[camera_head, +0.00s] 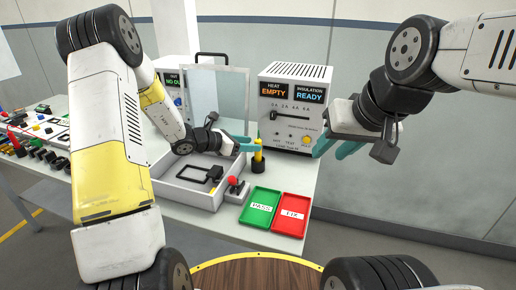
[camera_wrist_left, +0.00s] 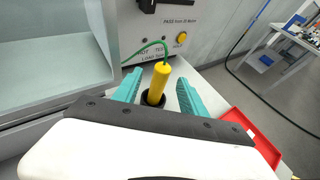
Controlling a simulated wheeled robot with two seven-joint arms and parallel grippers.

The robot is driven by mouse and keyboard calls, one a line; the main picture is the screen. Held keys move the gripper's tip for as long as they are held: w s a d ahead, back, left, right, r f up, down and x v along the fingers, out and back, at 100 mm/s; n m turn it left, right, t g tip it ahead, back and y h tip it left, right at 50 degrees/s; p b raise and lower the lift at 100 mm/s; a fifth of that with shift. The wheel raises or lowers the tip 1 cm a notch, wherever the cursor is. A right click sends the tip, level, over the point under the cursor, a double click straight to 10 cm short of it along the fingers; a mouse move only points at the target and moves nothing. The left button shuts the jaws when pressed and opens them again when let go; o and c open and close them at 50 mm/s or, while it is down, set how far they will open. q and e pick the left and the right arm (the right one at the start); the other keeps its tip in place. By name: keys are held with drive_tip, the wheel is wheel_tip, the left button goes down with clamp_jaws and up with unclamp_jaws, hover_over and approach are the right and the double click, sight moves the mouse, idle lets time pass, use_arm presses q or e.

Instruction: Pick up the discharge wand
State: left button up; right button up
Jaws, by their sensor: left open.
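The discharge wand looks like a yellow rod (camera_wrist_left: 160,80) with a green wire at its top. It stands upright in a black round holder (camera_wrist_left: 152,99) beside the tester; it also shows in the head view (camera_head: 258,154). My left gripper (camera_wrist_left: 158,90) is open, with one teal finger on each side of the wand. Whether the fingers touch it I cannot tell. In the head view my left gripper (camera_head: 251,143) reaches the wand from the left. My right gripper (camera_head: 336,147) is open and empty, raised at the right of the tester.
The tester box (camera_head: 295,105) stands behind the wand. A white tray with a clear raised shield (camera_head: 217,95) is left of it. A red-knobbed lever (camera_head: 234,183), a green PASS tray (camera_head: 260,208) and a red tray (camera_head: 291,214) are in front. Small parts lie at far left.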

use_arm(q)
drive_tip(key=x, duration=0.7)
drive_tip(key=shift+d+r, duration=0.1)
drive_tip(key=shift+r, duration=0.05)
clamp_jaws()
